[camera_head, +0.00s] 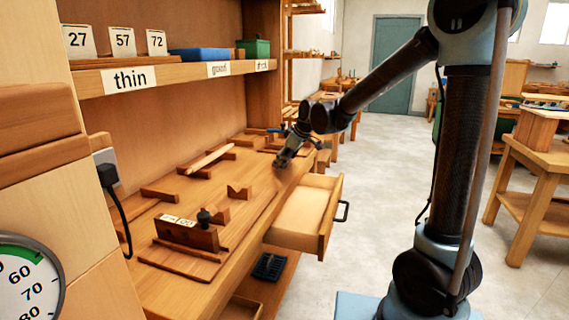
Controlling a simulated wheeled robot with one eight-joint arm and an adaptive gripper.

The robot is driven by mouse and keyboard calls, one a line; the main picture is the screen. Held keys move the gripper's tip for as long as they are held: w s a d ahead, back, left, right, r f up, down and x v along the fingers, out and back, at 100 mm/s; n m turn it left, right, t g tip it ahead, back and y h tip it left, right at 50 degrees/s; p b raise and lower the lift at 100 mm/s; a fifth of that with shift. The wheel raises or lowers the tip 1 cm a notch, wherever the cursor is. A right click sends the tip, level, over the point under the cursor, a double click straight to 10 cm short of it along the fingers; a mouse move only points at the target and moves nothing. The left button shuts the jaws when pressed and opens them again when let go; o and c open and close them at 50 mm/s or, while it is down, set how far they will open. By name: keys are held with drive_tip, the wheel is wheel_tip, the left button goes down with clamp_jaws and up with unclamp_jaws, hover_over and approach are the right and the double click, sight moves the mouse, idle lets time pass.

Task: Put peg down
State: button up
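A pale wooden rod (209,158), which looks like a peg, lies tilted across dark wooden rests on the workbench (150,218). My gripper (281,164) points down over the bench's right side, to the right of the rod and apart from it. It is small and dark here, and I cannot tell whether its fingers are open or shut. No peg shows clearly between them.
An open, empty-looking drawer (302,212) juts out below my gripper. A notched block (239,192) and a wooden block with a dark knob (187,234) stand on the bench. A shelf (190,74) labelled "thin" overhangs it.

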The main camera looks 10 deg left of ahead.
drive_tip(key=v, duration=1.1)
drive_tip(key=s+d+f+m+h, duration=0.1)
drive_tip(key=s+d+m, duration=0.1)
drive_tip(key=d, duration=0.6)
drive_tip(key=s+d+f+m+h, duration=0.1)
drive_tip(key=s+d+f+m, duration=0.1)
drive_tip(key=d, duration=0.5)
drive_tip(key=s+d+f+m+h, duration=0.2)
drive_tip(key=s+d+f+m, duration=0.3)
drive_tip(key=s+d, duration=0.5)
drive_tip(key=s+d+f+m+g+h, duration=0.1)
drive_tip(key=s+d+f+m, duration=0.5)
drive_tip(key=s+d+f, duration=0.4)
drive_tip(key=s+d, duration=0.1)
drive_tip(key=d, duration=0.3)
drive_tip(key=shift+f+h, duration=0.3)
drive_tip(key=shift+h, duration=0.1)
drive_tip(key=shift+d, duration=0.15)
drive_tip(key=shift+w+f, duration=0.2)
drive_tip(key=shift+w, duration=0.2)
